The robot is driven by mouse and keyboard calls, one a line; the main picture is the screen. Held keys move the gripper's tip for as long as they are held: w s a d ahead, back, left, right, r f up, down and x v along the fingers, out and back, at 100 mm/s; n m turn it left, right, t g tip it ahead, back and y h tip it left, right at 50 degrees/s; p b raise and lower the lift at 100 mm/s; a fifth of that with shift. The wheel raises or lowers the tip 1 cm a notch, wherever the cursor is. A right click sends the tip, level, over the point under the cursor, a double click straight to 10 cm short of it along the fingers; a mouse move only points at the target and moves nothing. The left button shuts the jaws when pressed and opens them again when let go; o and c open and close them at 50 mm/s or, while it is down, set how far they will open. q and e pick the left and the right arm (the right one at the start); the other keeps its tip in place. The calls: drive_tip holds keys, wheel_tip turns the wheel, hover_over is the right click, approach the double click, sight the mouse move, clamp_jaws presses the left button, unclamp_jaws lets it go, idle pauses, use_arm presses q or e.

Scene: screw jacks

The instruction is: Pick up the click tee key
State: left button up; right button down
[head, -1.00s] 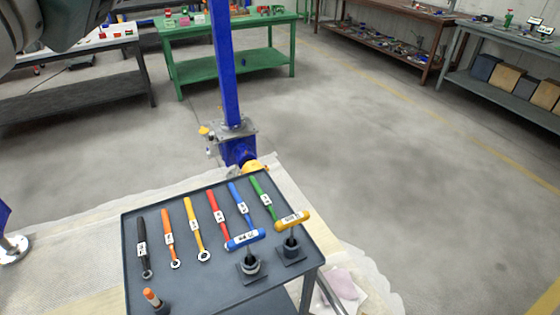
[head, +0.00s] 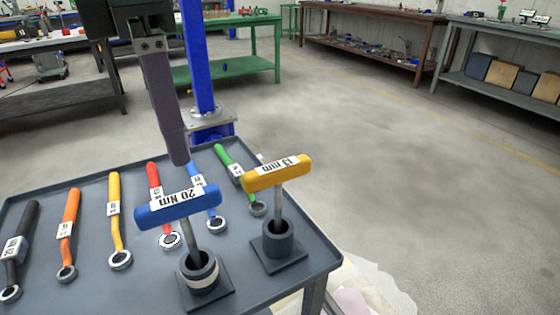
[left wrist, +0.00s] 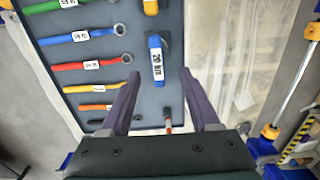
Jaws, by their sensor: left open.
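A blue T-handled key marked "20 Nm" (head: 178,207) stands upright in a round holder (head: 199,274) on the grey tray (head: 318,249). Its handle also shows in the left wrist view (left wrist: 157,62). A yellow T-handled key marked "13 mm" (head: 277,174) stands in a second holder (head: 277,240) to its right. My left gripper (head: 181,158) hangs just behind the blue handle in the head view. In the left wrist view its jaws (left wrist: 159,80) are open and empty, with the blue handle showing ahead between them. My right gripper is out of view.
Several ring spanners lie in a row on the tray, among them red (head: 160,205), yellow (head: 115,220) and green (head: 240,180). A blue post (head: 196,60) rises behind the tray. Open floor lies to the right, with workbenches (head: 375,40) farther back.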

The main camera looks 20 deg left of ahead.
use_arm(q)
hover_over(177, 198)
wheel_tip(177, 198, down, 4)
drive_tip(key=shift+w+d+f, duration=0.15)
drive_tip(key=shift+f, duration=0.05)
wheel_tip(177, 198, down, 6)
drive_tip(key=shift+r, duration=0.2)
clamp_jaws()
idle(0.3)
idle(1.0)
